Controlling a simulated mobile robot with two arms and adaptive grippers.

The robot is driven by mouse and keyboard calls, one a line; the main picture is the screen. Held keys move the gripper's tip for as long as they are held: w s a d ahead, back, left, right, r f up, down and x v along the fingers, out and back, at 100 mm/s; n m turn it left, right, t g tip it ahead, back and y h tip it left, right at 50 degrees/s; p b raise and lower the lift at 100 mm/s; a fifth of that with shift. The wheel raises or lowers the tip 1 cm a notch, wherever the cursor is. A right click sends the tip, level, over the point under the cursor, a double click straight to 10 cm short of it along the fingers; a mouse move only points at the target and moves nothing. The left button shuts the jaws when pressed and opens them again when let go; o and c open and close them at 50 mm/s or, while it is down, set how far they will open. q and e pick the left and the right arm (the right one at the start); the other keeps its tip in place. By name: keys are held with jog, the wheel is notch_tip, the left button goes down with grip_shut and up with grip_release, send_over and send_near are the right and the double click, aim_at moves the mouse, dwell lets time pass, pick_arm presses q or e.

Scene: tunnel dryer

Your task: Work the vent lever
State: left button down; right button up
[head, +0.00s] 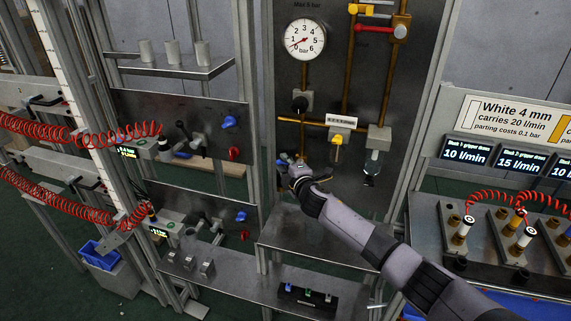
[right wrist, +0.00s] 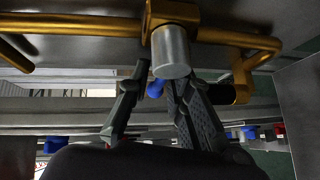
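A small blue handle (right wrist: 155,88), which may be the vent lever, shows between my right gripper's fingers (right wrist: 157,80) in the right wrist view. It is below a grey cylinder (right wrist: 170,52) on a brass pipe. The fingers stand apart, with a gap around the handle; firm contact is not visible. In the head view my right gripper (head: 288,166) is at the lower left of the gauge panel (head: 350,190), and a bit of blue shows at its tip. Most of the handle is hidden by the gripper. My left gripper is not in view.
The panel carries a round gauge (head: 304,40), a red lever (head: 374,30) and a yellow handle (head: 338,141) on brass pipes. A metal shelf (head: 325,246) lies below my gripper. Red coiled hoses (head: 110,137) hang at the left. A fittings bench (head: 490,245) stands at the right.

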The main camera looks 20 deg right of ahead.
jog(key=shift+o, duration=0.6)
jog(key=s+r, duration=0.2)
jog(key=s, duration=0.9)
jog(key=shift+s+d, duration=0.35)
jog(key=shift+s, duration=0.05)
jog(key=shift+f, duration=0.1)
